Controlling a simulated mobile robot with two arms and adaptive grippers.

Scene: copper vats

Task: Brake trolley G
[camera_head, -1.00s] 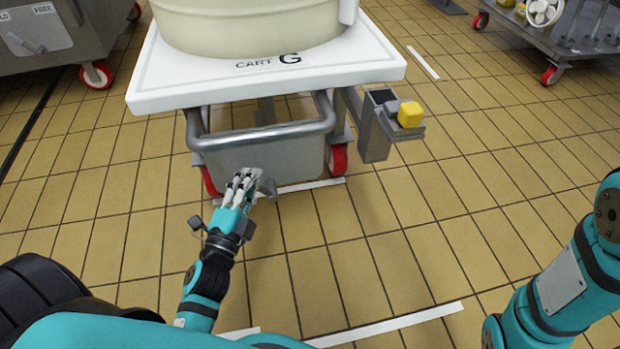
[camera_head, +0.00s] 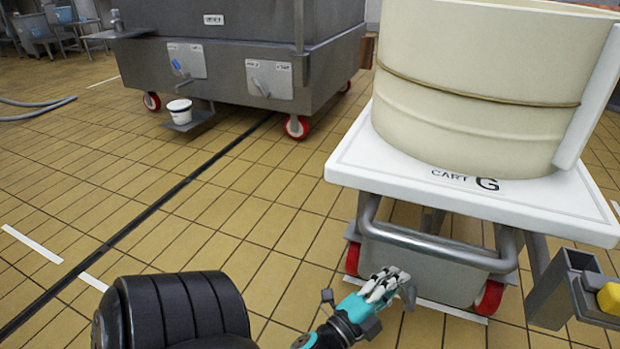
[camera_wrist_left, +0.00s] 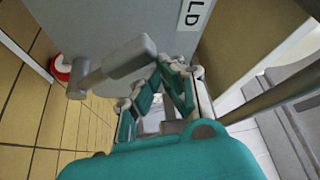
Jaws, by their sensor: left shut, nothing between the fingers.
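Trolley G shows in the head view as a white top (camera_head: 360,165) marked "CART G", bearing a cream tub (camera_head: 470,90). Below are a bent metal rail (camera_head: 430,243), a grey box (camera_head: 420,275) and red wheels (camera_head: 488,298). My left gripper (camera_head: 385,283) is shut and empty, low in front of the box. A grey lever-like piece (camera_head: 408,292) is beside its fingertips. My right gripper is out of view.
A large grey vat on red wheels (camera_head: 250,65) stands at the back left, with a white bucket (camera_head: 180,110) on its bracket. A bracket with a yellow block (camera_head: 610,298) juts out at the trolley's right. Tiled floor (camera_head: 220,225) between is open, crossed by a dark channel (camera_head: 150,212).

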